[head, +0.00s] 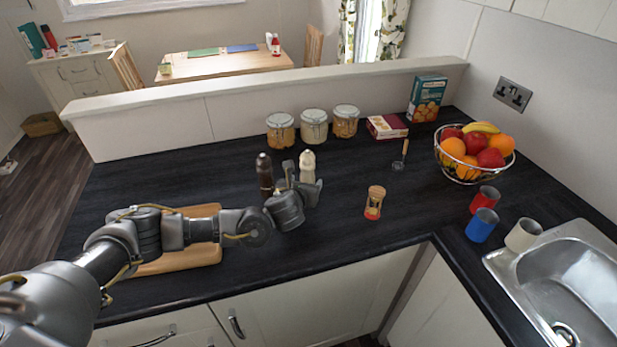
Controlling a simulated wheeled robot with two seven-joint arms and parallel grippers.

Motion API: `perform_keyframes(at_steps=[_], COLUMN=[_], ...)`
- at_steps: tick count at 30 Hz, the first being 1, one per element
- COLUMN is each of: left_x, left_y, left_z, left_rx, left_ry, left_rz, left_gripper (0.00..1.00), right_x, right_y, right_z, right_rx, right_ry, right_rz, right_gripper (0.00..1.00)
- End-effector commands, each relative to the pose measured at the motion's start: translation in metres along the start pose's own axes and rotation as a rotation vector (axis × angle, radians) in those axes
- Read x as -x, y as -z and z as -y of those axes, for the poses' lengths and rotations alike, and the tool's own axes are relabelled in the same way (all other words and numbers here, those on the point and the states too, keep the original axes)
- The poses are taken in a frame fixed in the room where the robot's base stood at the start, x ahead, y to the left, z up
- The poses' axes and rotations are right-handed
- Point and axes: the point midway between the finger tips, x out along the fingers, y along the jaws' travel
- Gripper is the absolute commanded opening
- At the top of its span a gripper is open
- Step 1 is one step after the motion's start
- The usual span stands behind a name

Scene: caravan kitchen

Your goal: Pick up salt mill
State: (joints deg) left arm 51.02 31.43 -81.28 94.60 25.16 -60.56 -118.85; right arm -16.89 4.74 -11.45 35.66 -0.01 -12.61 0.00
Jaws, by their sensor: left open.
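The salt mill, taken to be the cream one (307,161), stands upright on the dark worktop. Its lower part is partly hidden by my left gripper (303,180). This gripper is open, with one finger to the left of the cream mill and the other in front of its lower right. I cannot tell whether the mill is fully between the fingers or whether they touch it. A dark brown mill (264,170) stands upright just to the left, close to the gripper. My right gripper is out of view.
Jars (314,127) stand behind the mills against the low wall. A sand timer (375,202) stands to the right. A wooden board (170,262) lies under my left arm. A fruit basket (465,172), cups (482,225) and a sink (560,270) are at right.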

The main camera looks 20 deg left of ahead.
Motion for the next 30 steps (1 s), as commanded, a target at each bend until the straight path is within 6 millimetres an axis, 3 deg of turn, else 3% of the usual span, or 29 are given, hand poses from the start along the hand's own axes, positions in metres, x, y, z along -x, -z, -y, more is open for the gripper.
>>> perform_keyframes(at_steps=[7,12,22,30], left_x=[-0.027,-0.045,-0.049,-0.049], left_y=[0.006,0.007,0.008,0.008], left_z=[-0.001,-0.001,-0.001,-0.001], left_rx=[-0.001,0.000,0.000,0.000], left_ry=[-0.002,-0.002,0.000,0.000], left_rz=[-0.003,-0.001,-0.001,-0.001], left_gripper=[0.67,0.67,0.67,0.32], right_x=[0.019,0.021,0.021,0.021], right_y=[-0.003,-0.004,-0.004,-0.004], right_z=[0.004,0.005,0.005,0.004], right_rx=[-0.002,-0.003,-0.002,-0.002], right_ry=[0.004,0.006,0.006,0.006], right_rz=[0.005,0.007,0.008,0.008], right_gripper=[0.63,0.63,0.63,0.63])
